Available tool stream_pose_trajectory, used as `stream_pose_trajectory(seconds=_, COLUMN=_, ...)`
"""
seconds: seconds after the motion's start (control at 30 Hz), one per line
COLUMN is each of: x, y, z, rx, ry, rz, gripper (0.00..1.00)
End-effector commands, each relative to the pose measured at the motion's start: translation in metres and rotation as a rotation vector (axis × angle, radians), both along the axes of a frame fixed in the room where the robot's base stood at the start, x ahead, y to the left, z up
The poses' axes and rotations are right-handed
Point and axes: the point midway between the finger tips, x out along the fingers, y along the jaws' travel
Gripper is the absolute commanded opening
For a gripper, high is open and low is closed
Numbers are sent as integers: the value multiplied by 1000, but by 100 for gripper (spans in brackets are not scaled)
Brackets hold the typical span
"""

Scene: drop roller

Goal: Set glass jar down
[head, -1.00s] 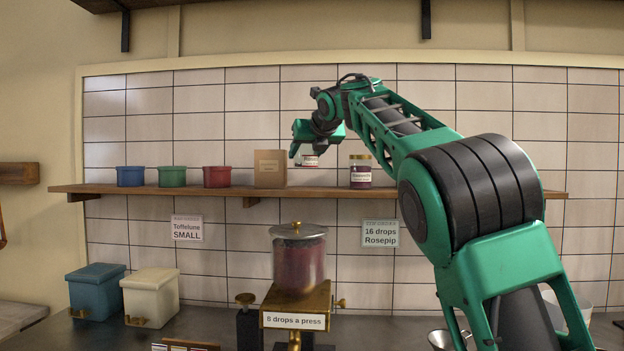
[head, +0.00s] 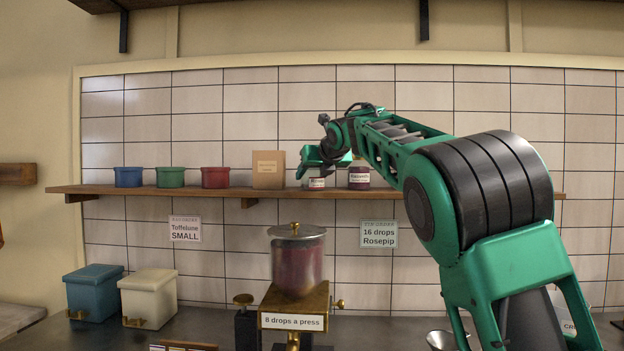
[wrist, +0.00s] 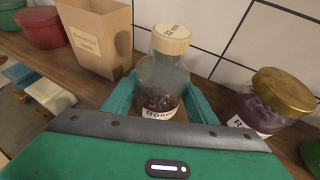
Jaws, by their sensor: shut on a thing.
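The glass jar (wrist: 163,74) has a pale wooden lid, dark red contents and a white label. In the wrist view it stands upright between the two fingers of my gripper (wrist: 160,100), which is shut on it. In the head view the jar's label (head: 316,183) shows just below my gripper (head: 318,172), at the level of the wooden shelf (head: 225,192). The jar's base is close to the shelf top; I cannot tell whether it touches. My gripper hides much of the jar's upper part in the head view.
A brown paper bag (head: 268,170) stands left of the jar, and a gold-lidded jar (head: 359,178) stands close on its right. Red (head: 215,178), green (head: 170,177) and blue (head: 128,177) pots line the shelf's left. A dispenser (head: 297,265) stands below. The tiled wall is behind.

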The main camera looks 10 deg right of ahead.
Motion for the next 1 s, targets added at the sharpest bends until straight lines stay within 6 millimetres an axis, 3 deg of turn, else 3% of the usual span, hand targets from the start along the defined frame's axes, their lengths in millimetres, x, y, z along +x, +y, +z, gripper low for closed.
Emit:
stream_pose_trajectory(seconds=0.07, x=0, y=0, z=-1, rx=0, ry=-1, rz=0, gripper=23)
stream_pose_trajectory(seconds=0.1, x=0, y=0, z=-1, rx=0, ry=0, rz=0, gripper=61)
stream_pose_trajectory(seconds=0.17, x=0, y=0, z=-1, rx=0, ry=0, rz=0, gripper=71)
stream_pose_trajectory(seconds=0.57, x=-5, y=0, z=3, rx=1, ry=-1, rz=1, gripper=71)
stream_pose_trajectory(seconds=1.0, x=-60, y=-4, z=26, rx=4, ry=0, rz=4, gripper=71)
